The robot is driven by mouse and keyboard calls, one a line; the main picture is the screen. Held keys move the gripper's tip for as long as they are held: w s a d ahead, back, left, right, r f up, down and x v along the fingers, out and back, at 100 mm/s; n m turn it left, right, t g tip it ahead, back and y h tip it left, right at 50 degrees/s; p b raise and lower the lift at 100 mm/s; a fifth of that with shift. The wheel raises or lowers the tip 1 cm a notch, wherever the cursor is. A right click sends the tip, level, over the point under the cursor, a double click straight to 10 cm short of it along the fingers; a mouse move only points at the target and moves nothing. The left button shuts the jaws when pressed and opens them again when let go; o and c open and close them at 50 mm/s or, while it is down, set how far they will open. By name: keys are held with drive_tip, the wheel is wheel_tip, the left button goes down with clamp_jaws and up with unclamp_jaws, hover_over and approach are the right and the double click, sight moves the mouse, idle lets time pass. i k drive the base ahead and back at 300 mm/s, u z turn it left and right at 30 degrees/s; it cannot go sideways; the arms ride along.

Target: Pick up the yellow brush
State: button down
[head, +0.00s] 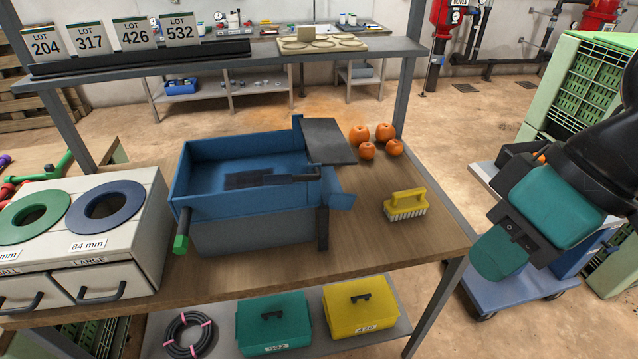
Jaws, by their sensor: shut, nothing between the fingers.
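The yellow brush (407,205) rests on the wooden workbench, right of the blue bin, with its handle up and its pale bristles down on the wood. It stands clear of the things around it. My arm shows at the right edge in black and teal, off the bench's right side and apart from the brush. I cannot make out the fingers of my gripper. Nothing hides the brush in the head view.
The blue bin (255,205) stands left of the brush, with a dark flap (326,140) at its corner. Several oranges (367,150) lie behind the brush. The wooden bench top (385,245) is bare in front of it. A green crate (590,85) stands far right.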

sight(411, 202)
drive_tip(key=u, duration=0.5)
drive_tip(key=k, duration=0.6)
drive_tip(key=u, duration=0.8)
drive_tip(key=i, duration=1.25)
drive_tip(key=z, duration=1.05)
drive_tip(key=i, duration=0.5)
drive_tip(key=z, duration=0.4)
